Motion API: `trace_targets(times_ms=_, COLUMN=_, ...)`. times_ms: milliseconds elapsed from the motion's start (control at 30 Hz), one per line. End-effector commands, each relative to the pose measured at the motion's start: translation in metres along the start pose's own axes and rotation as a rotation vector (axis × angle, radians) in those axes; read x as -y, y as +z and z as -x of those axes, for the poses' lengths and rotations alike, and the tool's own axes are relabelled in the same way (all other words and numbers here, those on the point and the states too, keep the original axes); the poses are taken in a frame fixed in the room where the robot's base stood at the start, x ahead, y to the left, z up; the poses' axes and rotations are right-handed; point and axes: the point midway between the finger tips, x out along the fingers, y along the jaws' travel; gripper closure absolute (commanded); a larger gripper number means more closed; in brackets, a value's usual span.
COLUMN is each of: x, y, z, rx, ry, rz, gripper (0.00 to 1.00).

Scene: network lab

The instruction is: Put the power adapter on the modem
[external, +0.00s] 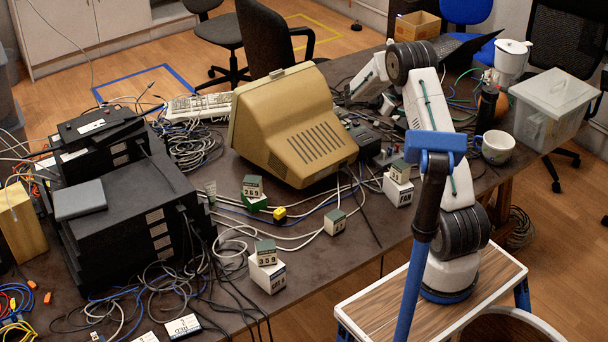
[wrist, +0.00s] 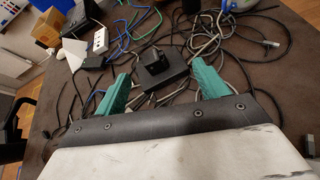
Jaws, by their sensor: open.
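In the wrist view my gripper (wrist: 161,71) is open, with its two teal fingers spread apart. A small black block, which looks like the power adapter (wrist: 152,57), shows between and just beyond the fingertips. It is on or against a flat black box (wrist: 172,74); I cannot tell whether they are one piece. No contact with the fingers is visible. In the external view my arm bends over the table behind the beige monitor, which hides the fingertips and this spot. I cannot tell for certain which device is the modem; a grey box (external: 80,199) lies on the black equipment at left.
The beige monitor (external: 287,125) stands mid-table. Tangled cables surround the black box. A white power strip (wrist: 100,40) and a cardboard box (wrist: 45,28) lie beyond it. A mug (external: 495,147) and a clear lidded bin (external: 555,108) are at right. Bare tabletop (wrist: 285,75) shows at right in the wrist view.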

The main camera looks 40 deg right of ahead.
Motion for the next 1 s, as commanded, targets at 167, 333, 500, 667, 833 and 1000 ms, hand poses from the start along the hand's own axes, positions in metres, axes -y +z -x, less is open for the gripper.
trace_targets(times_ms=167, x=0.047, y=0.058, z=0.086, rx=-0.107, ry=-0.076, rz=-0.272, gripper=0.28)
trace_targets(times_ms=333, x=0.108, y=0.091, z=0.159, rx=-0.225, ry=-0.167, rz=-0.512, gripper=0.28)
trace_targets(times_ms=500, x=0.178, y=0.108, z=0.224, rx=-0.355, ry=-0.272, rz=-0.731, gripper=0.28)
trace_targets(times_ms=667, x=0.249, y=0.111, z=0.278, rx=-0.489, ry=-0.389, rz=-0.916, gripper=0.28)
trace_targets(times_ms=833, x=0.325, y=0.101, z=0.326, rx=-0.639, ry=-0.532, rz=-1.081, gripper=0.28)
trace_targets(times_ms=1000, x=0.391, y=0.082, z=0.362, rx=-0.776, ry=-0.684, rz=-1.197, gripper=0.28)
